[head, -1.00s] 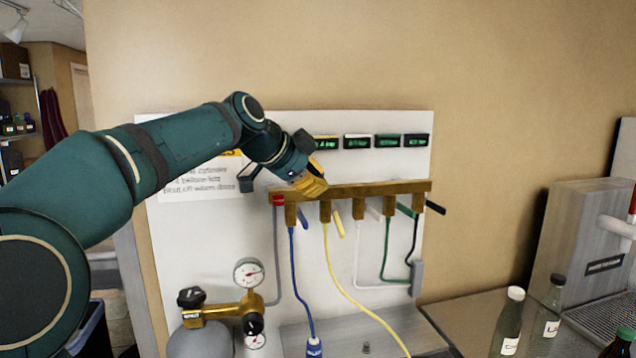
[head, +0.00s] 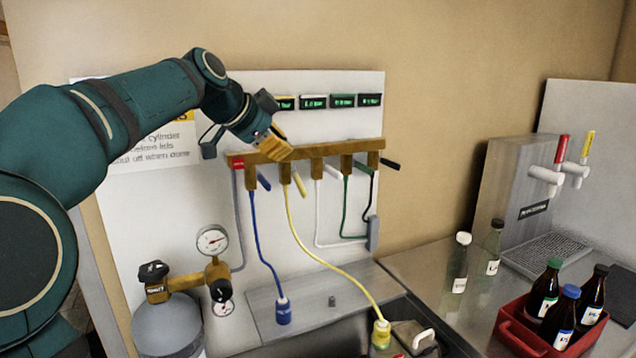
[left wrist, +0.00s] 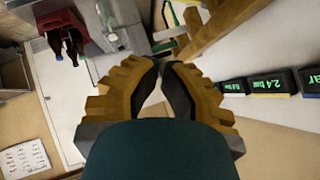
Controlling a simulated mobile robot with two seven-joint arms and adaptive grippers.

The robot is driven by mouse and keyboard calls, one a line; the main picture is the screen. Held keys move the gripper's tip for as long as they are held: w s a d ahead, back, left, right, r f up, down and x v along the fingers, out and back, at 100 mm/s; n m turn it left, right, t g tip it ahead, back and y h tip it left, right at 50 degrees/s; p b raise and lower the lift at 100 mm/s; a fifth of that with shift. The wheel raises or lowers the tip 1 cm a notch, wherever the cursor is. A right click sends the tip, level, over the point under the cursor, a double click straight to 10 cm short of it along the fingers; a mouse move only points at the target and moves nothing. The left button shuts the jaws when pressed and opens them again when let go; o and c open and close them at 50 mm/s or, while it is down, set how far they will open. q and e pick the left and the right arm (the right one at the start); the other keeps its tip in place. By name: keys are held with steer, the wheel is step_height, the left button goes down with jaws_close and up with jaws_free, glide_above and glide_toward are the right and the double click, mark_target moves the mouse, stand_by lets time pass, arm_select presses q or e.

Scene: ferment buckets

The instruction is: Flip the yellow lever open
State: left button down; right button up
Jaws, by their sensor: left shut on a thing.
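The yellow lever (head: 299,184) hangs down and to the right from its valve on the brass manifold (head: 333,149), above the yellow hose (head: 298,225). My left gripper (head: 284,153) is at the manifold's front, just above the yellow lever's valve. Its yellow fingers meet at the tips in the left wrist view (left wrist: 162,62). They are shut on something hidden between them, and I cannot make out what. In the head view a small gap shows between the fingertips and the lever. My right gripper is not in view.
Blue (head: 264,181), white, green and black levers share the manifold. A gauge (head: 212,240) and a gas cylinder (head: 168,325) stand lower left. A red crate (head: 520,338) of bottles and a tap unit (head: 515,180) are at right. The wall above the displays is clear.

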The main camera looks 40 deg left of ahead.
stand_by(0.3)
arm_select(q)
glide_above(304, 192)
steer(key=d, duration=0.2)
step_height(304, 192, down, 7)
steer(key=shift+a+f+b, duration=0.45)
steer(key=shift+f, duration=0.35)
steer(key=shift+a+f+b, duration=0.4)
steer(key=shift+a+f, duration=0.05)
steer(key=shift+f, duration=0.3)
steer(key=shift+f+b, duration=0.55)
steer(key=shift+b, duration=0.25)
steer(key=shift+r, duration=0.25)
